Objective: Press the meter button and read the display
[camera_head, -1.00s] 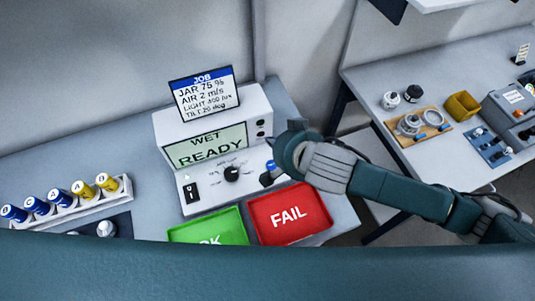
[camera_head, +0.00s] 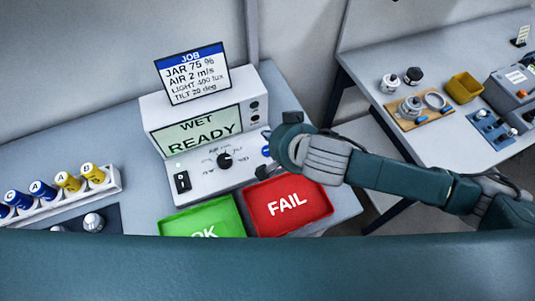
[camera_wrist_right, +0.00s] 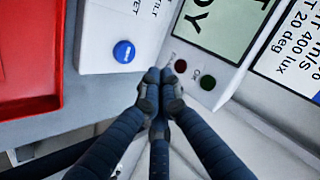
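The white meter (camera_head: 205,180) stands on the left bench. Its display (camera_head: 196,130) reads "WET" and "READY". A black knob (camera_head: 224,160) and a black switch (camera_head: 182,181) are on its front panel. The round blue button (camera_head: 266,151) is at the panel's right side and shows clear and uncovered in the right wrist view (camera_wrist_right: 124,52). My right gripper (camera_head: 263,172) is beside the button; in the wrist view its fingertips (camera_wrist_right: 160,84) are together, empty, to the right of and below the button, apart from it in the picture. My left gripper is out of view.
A job card (camera_head: 192,73) on the meter reads jar 75 %, air 2 m/s, light 400 lux, tilt 20 deg. A green OK tray (camera_head: 175,223) and red FAIL tray (camera_head: 318,205) lie in front. A rack (camera_head: 115,182) of labelled cylinders stands left. Another bench (camera_head: 440,150) is right.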

